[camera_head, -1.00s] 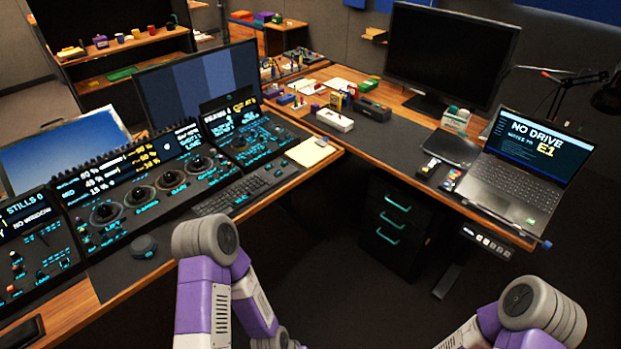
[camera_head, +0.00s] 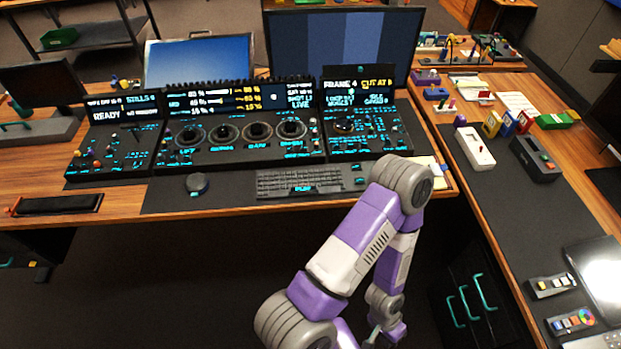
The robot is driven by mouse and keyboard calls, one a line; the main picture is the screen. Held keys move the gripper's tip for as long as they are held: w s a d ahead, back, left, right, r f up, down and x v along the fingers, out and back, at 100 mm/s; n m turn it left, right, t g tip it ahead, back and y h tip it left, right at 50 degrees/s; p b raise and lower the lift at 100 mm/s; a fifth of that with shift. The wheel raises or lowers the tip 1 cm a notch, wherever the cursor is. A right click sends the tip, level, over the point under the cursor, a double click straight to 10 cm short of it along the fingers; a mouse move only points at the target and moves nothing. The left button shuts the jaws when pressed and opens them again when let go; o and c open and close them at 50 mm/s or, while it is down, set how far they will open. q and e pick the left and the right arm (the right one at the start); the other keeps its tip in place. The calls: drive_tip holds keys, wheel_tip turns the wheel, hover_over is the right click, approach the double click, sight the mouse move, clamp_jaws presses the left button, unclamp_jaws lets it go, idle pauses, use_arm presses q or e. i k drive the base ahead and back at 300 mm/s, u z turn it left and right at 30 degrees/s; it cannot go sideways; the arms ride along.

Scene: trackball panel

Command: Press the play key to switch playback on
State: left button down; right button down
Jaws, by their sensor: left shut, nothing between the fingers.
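A dark control panel with three sections (camera_head: 180,150) stands on the wooden desk, with lit cyan labels, trackball rings and small screens. A low dark keyboard (camera_head: 275,184) lies in front of it. A cyan label on the keyboard's front part seems to read PLAY (camera_head: 302,189), but it is too small to be sure. My left gripper (camera_head: 376,338) is at the bottom edge, only partly in view, below the desk front and far from the keyboard. It is shut and holds nothing. My left elbow is near the desk's front edge. My right gripper is out of view.
A round black knob (camera_head: 197,183) sits left of the keyboard. A yellow pad (camera_head: 436,170) lies right of it, partly behind my arm. A side desk with a white box (camera_head: 474,148) and dark box (camera_head: 535,158) runs along the right. Open floor lies before the desk.

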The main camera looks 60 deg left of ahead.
sight(296, 190)
drive_tip(key=u, duration=0.9)
drive_tip(key=i, duration=0.8)
drive_tip(key=u, duration=0.9)
